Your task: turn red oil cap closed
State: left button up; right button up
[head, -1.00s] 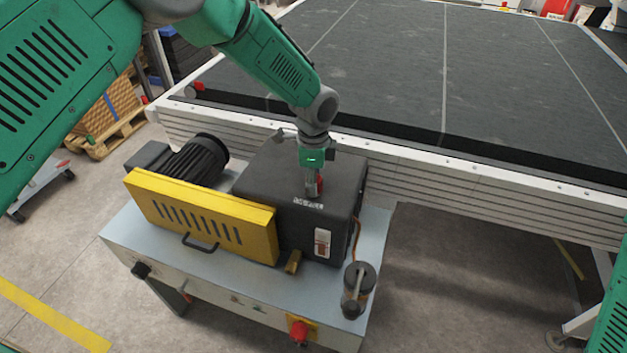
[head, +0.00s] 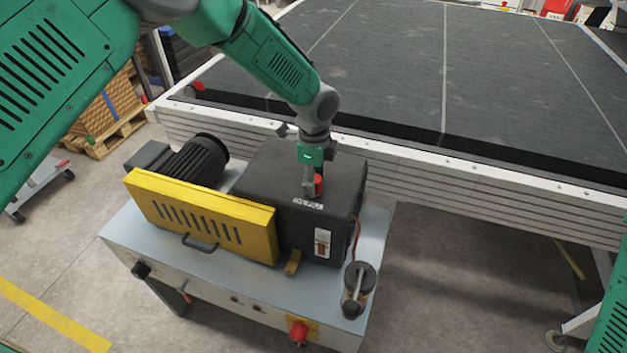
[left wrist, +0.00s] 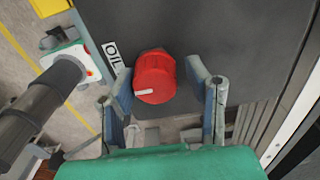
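The red oil cap (head: 319,184) sits on top of the black housing (head: 275,165), just behind its white label. In the left wrist view the cap (left wrist: 154,78) is round and ribbed, with a white pointer mark toward the lower left. My left gripper (head: 313,186) points down over the cap. Its two fingers (left wrist: 162,76) stand open on either side of the cap, with small gaps visible. Part of the cap is hidden by a finger in the head view. My right gripper is out of view; only green arm parts show at the right edge.
A yellow guard (head: 200,222) and black motor (head: 202,158) stand left of the housing. A dark cylinder with a handle (head: 357,285) is at the front right of the grey bench (head: 375,240). The long conveyor (head: 420,80) lies behind.

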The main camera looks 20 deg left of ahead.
pick_arm(q)
jog(key=shift+d, duration=0.1)
jog(key=shift+r, duration=0.25)
notch_tip(320, 180, up, 11)
dwell(0.5)
jog(key=shift+r, duration=0.1)
